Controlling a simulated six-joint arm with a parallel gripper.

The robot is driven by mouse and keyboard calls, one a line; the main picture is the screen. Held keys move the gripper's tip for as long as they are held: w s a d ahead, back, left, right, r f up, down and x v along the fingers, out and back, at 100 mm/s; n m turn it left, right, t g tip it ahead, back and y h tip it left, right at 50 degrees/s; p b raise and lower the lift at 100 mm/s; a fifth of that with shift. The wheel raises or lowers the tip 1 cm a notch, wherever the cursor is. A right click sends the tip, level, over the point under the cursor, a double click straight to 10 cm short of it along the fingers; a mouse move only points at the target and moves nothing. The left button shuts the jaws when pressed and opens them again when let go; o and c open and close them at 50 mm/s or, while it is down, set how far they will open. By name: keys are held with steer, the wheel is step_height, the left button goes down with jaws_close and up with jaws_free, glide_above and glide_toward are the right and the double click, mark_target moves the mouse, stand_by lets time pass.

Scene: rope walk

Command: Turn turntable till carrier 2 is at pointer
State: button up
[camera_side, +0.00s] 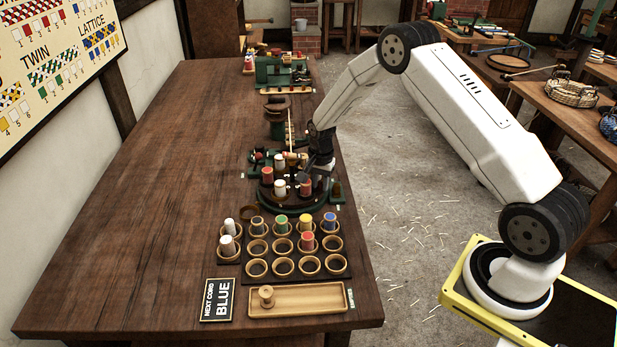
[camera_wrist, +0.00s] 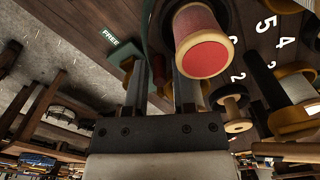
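The dark turntable (camera_side: 292,203) stands near the right edge of the bench in the side view, carrying red and white spools. My gripper (camera_side: 318,172) is low over its right rear side. In the wrist view the two fingers of my gripper (camera_wrist: 160,85) are apart, with no object clearly held between them. A red spool (camera_wrist: 207,50) is close by the right finger. White numerals, including 2, 4 and 5, show to the right, near a spool (camera_wrist: 232,103). I cannot make out the pointer or which carrier is at it.
In front are a spool rack (camera_side: 270,246), a wooden tray (camera_side: 320,298) and a NEXT CORD BLUE sign (camera_side: 217,300). The left of the bench (camera_side: 150,200) is clear.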

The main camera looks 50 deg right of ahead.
jaws_close()
stand_by(1.3)
